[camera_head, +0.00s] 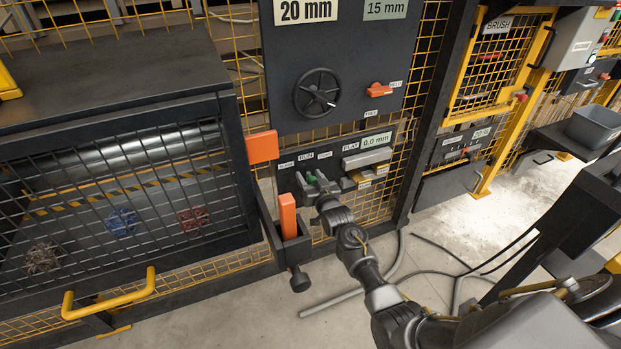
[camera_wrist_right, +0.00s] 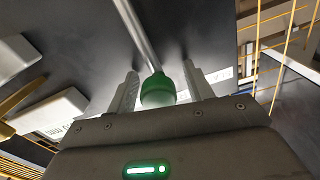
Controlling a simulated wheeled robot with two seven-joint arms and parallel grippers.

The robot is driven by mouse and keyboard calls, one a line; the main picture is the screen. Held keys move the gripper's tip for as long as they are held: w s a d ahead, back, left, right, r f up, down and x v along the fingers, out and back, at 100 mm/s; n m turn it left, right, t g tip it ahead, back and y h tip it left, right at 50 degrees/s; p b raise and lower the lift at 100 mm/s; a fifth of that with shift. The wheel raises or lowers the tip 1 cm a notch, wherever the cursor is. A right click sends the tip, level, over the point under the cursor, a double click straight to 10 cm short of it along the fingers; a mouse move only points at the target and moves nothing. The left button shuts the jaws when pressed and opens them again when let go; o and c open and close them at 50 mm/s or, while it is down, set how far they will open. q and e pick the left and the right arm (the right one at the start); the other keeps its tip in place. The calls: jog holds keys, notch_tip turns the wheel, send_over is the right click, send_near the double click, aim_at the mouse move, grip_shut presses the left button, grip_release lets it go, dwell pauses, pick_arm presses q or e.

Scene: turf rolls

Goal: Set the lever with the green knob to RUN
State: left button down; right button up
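The lever's green knob (camera_wrist_right: 157,90) sits between the two fingers of my right gripper (camera_wrist_right: 160,78) in the right wrist view, with its metal rod running up to the dark panel. The fingers are apart, with a narrow gap on each side of the knob. In the head view my right gripper (camera_head: 320,186) is at the lower control panel (camera_head: 340,150), below a row of white labels that includes RUN (camera_head: 306,157). The green knob (camera_head: 310,179) shows only slightly there. The gripper hides most of the lever, so its exact setting cannot be told. My left gripper is not in view.
An orange block (camera_head: 288,216) stands in a black holder just left of my right gripper. A handwheel (camera_head: 317,93) and an orange handle (camera_head: 379,90) are on the panel above. White and yellow handles are right of the lever. A caged machine with a yellow handle (camera_head: 108,293) is at left.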

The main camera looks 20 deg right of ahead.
jog(key=shift+s, duration=0.1)
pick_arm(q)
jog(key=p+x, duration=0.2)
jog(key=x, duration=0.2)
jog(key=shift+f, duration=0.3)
pick_arm(e)
jog(key=s, duration=1)
jog(key=shift+s, duration=0.35)
jog(key=shift+a, duration=0.1)
